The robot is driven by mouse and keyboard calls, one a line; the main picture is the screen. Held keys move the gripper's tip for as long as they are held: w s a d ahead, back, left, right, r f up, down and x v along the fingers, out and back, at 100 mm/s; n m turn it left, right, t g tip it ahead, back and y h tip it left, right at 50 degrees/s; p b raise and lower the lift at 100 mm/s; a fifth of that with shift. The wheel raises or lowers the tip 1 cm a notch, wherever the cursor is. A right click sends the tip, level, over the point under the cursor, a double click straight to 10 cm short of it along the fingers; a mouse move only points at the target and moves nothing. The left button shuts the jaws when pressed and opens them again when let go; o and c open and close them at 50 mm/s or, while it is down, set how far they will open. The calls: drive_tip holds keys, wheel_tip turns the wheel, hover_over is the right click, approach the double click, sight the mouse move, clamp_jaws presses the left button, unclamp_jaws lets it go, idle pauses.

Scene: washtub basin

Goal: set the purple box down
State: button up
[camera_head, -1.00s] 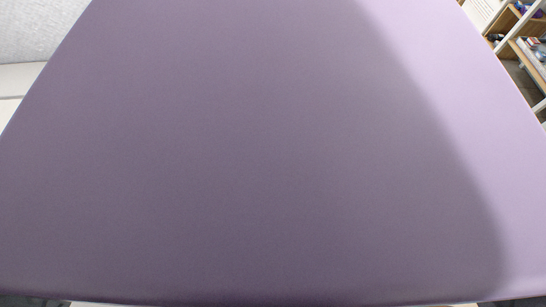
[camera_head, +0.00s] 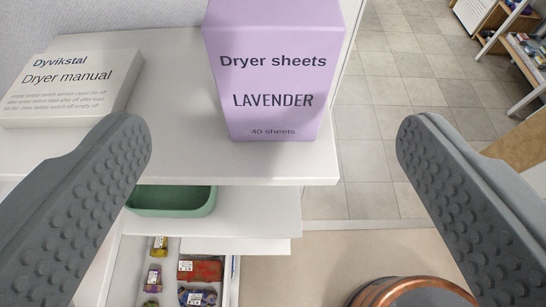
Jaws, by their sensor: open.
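The purple box (camera_head: 268,75), a pale lavender carton marked "Dryer sheets LAVENDER", stands upright on a white shelf top (camera_head: 290,163), close to its right end. Its top is cut off by the upper edge of the view. My gripper (camera_head: 273,145) is open, with its two grey textured fingers wide apart at the left and right of the view. The box shows between the fingers but farther away, and neither finger touches it.
A white "Dryer manual" box (camera_head: 75,88) lies left of the purple box. Below are a green tray (camera_head: 172,200) and an open drawer with several small packets (camera_head: 200,270). A copper-rimmed round object (camera_head: 412,292) is at the bottom right. Tiled floor lies right.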

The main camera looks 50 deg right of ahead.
drive_tip(key=shift+s+a+r, duration=0.15)
drive_tip(key=shift+s+a, duration=0.1)
drive_tip(key=shift+a, duration=0.1)
drive_tip(key=s+d+f+n+t+y, duration=0.3)
drive_tip(key=s+f, duration=0.7)
drive_tip(key=s+d+f+n+t+y, duration=0.3)
drive_tip(key=s+d+f+n+y, duration=0.1)
drive_tip(key=s+f, duration=0.6)
drive_tip(key=s+d+f+n+t+y, duration=0.3)
drive_tip(key=s+f+y, duration=0.1)
drive_tip(key=s+f, duration=0.6)
drive_tip(key=shift+d+n, duration=0.4)
